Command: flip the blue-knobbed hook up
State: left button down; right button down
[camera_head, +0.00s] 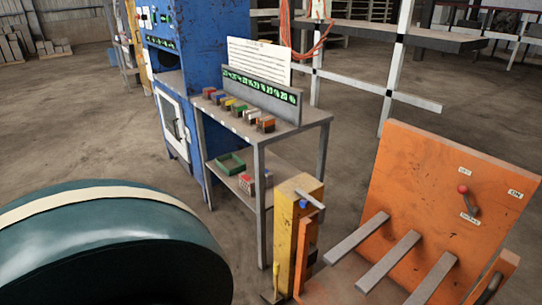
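A small blue knob (303,204) shows near the top of a yellow post (285,245), at the lower middle of the head view. A grey metal bar (310,198) sticks out just above the knob and slants down to the right. The knob is small, and I cannot clearly make out the hook's shape or whether it is up or down. An orange upright piece (304,250) stands right beside the post. Neither of my grippers is in view.
An orange panel (400,160) with a red-knobbed lever (463,189) and several grey bars stands at right. A metal table (318,117) with coloured blocks stands behind the post. A large teal rounded body (120,250) fills the lower left. Concrete floor lies between.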

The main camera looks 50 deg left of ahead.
aim_at(307, 198)
jog(key=u, duration=1.35)
jog(key=i+u, duration=0.85)
jog(key=k+l, duration=0.05)
jog(key=k, duration=0.05)
